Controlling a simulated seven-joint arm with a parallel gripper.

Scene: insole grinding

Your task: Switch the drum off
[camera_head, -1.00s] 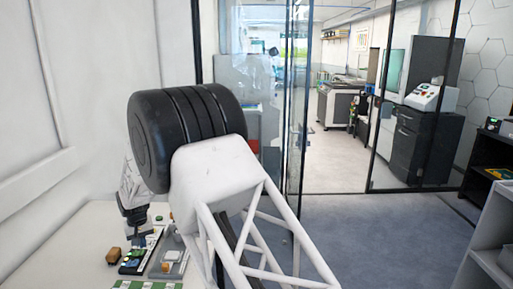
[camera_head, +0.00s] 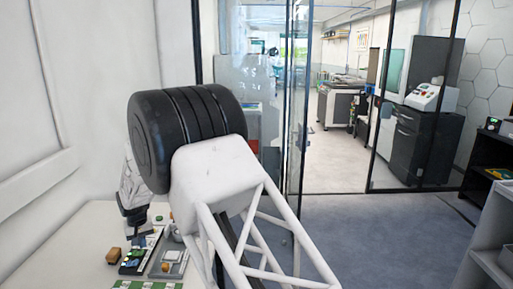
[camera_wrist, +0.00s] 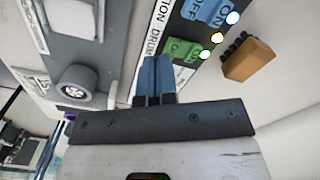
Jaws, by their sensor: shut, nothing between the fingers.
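In the wrist view a dark switch panel (camera_wrist: 182,28) carries a blue part (camera_wrist: 205,12) lettered OFF and ON, a green part (camera_wrist: 183,50) marked ON, and small white and orange round lamps. A white label beside it reads DRUM. My gripper (camera_wrist: 156,62) has its blue fingers shut and empty, with the tips next to the green part and the label. I cannot tell whether they touch the panel. In the head view the panel (camera_head: 133,262) lies on the white table, below my wrist; the fingertips are not clear there.
On the panel's other side is a grey unit (camera_wrist: 108,68) with a round dark knob-like part (camera_wrist: 77,88). A green board (camera_head: 148,285) lies at the near edge. Bare white table (camera_head: 75,258) is at left.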

